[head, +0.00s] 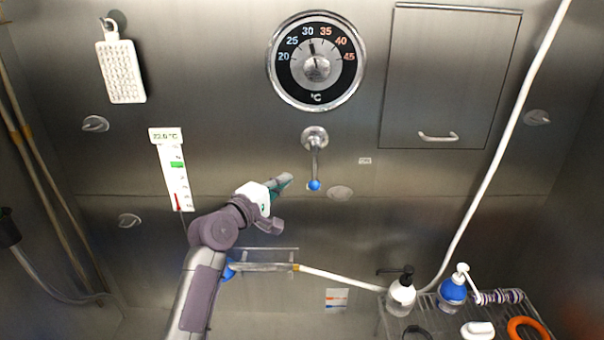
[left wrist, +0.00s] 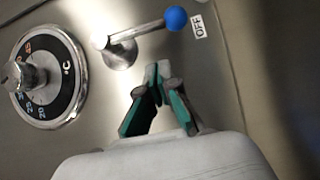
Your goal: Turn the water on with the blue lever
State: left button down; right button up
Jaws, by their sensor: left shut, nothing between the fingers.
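The lever with the blue ball (head: 315,184) hangs straight down from its round mount (head: 314,137) on the steel wall, below the temperature dial. In the left wrist view the blue ball (left wrist: 175,18) sits beside an "OFF" label (left wrist: 198,26). My left gripper (head: 287,180) is just left of the lever in the head view, apart from it. In the left wrist view its green-lined fingers (left wrist: 157,72) are shut with nothing between them, and the lever is beyond the fingertips. My right gripper is not in view.
The temperature dial (head: 317,61) is above the lever. A thermometer strip (head: 175,176) is on the wall at left. A hose (head: 340,278) and wall holder are below. A rack at lower right holds bottles (head: 401,294) and an orange ring (head: 527,328). The wall right of the lever is mostly clear.

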aim_at(315, 164)
pick_arm(q)
jog(key=d, duration=0.1)
jog(key=w+d+p, duration=0.1)
jog(key=d, duration=0.1)
jog(key=d+p, duration=0.1)
jog(key=shift+w+d, duration=0.3)
jog(key=shift+a, duration=0.1)
